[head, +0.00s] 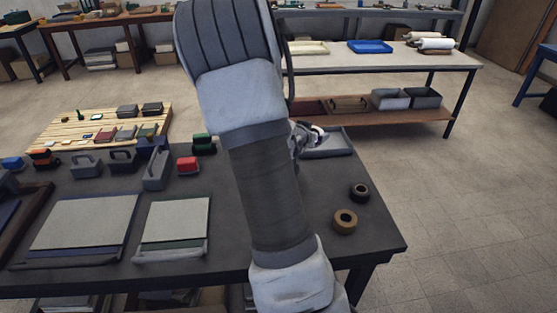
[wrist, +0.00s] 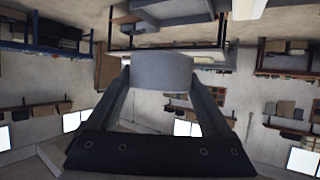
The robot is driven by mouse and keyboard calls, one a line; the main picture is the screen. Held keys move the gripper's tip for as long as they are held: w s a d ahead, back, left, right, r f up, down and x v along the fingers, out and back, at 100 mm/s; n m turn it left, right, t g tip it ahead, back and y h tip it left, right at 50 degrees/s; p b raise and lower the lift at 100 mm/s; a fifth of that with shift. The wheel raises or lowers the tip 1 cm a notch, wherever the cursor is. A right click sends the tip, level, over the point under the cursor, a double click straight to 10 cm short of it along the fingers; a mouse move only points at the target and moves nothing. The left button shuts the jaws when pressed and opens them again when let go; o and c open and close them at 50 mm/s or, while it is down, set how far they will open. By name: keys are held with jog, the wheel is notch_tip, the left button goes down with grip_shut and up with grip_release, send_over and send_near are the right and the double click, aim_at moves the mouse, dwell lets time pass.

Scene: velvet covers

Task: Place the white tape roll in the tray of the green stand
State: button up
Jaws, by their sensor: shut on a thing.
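My gripper (wrist: 160,92) is shut on a pale grey-white roll (wrist: 161,72), held between its two fingers in the wrist view. In the head view my gripper (head: 303,140) shows only partly, just right of my arm, with a small white part of the roll (head: 318,130) beside it. A shallow grey tray (head: 335,146) is right there, at the far edge of the dark table. The roll overlaps it in the picture; whether they touch I cannot tell. My arm hides the area to its left, and no green of a stand shows at this tray.
On the dark table (head: 300,205), a black tape roll (head: 359,192) and a tan tape roll (head: 345,220) lie at the right. A shelved table (head: 400,62) stands behind.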

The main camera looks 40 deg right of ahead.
jog(key=shift+w+d, duration=0.25)
jog(key=shift+d, duration=0.15)
jog(key=shift+w+a+f, duration=0.2)
jog(key=shift+w, duration=0.05)
jog(key=w+a+f, duration=0.4)
jog(key=w+a, duration=0.1)
jog(key=w+a+f+p, duration=0.1)
jog(key=w+a+f, duration=0.1)
jog(key=shift+w+a+f, duration=0.3)
jog(key=shift+w+a, duration=0.05)
jog(key=shift+a, duration=0.05)
jog(key=shift+f, duration=2)
jog(key=shift+b, duration=0.3)
